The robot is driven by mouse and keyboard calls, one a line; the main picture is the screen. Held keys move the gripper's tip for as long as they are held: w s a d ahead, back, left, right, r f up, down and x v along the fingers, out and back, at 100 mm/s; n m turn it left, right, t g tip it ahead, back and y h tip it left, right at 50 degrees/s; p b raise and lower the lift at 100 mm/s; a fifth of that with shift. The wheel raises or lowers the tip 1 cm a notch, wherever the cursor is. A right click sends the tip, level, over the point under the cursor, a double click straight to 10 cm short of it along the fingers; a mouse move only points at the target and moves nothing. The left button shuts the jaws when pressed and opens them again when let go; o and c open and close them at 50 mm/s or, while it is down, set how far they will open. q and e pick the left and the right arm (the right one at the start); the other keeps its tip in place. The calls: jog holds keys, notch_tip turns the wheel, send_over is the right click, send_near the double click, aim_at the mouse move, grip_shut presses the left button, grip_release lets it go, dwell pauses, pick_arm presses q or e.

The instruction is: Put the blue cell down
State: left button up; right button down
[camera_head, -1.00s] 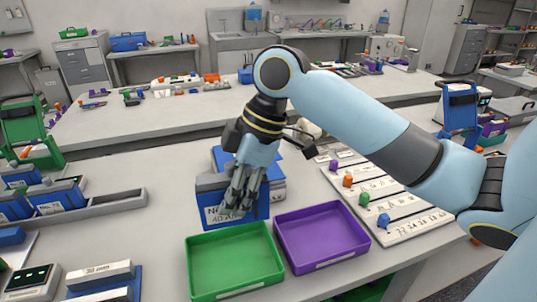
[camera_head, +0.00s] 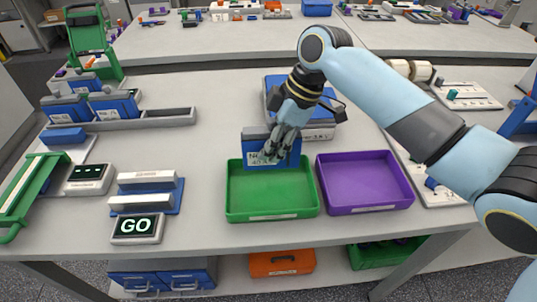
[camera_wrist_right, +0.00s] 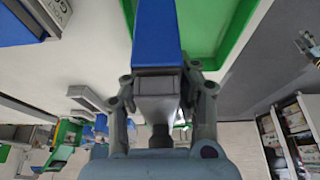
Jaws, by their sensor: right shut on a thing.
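The blue cell (camera_head: 256,157) is a blue block with a grey top and a white label. It is upright over the back part of the green tray (camera_head: 272,213); whether it touches the tray floor I cannot tell. My right gripper (camera_head: 279,143) is shut on its grey top from above. In the right wrist view the gripper (camera_wrist_right: 160,84) has a finger on each side of the grey end, and the blue body (camera_wrist_right: 155,35) extends beyond toward the green tray (camera_wrist_right: 222,30). The rest of the tray looks empty. My left gripper is not in view.
An empty purple tray (camera_head: 364,208) stands right of the green one. Behind is a blue and grey box (camera_head: 318,131). At left are a grey rack (camera_head: 160,121) with blue cells, a GO display (camera_head: 137,227) and a small scale-like device (camera_head: 90,178). The table's middle left is clear.

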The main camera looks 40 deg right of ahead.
jog(key=shift+w+f, duration=0.4)
jog(key=shift+w, duration=0.05)
notch_tip(320, 180, down, 3)
jog(key=shift+f+p, duration=0.1)
jog(key=shift+p, duration=0.2)
jog(key=shift+f, duration=0.25)
jog(key=shift+f, duration=0.15)
jog(key=c, duration=1)
grip_release()
jog(key=shift+c, duration=0.2)
jog(key=b+v, duration=0.1)
jog(key=v, duration=1.1)
jog(key=shift+s, duration=0.1)
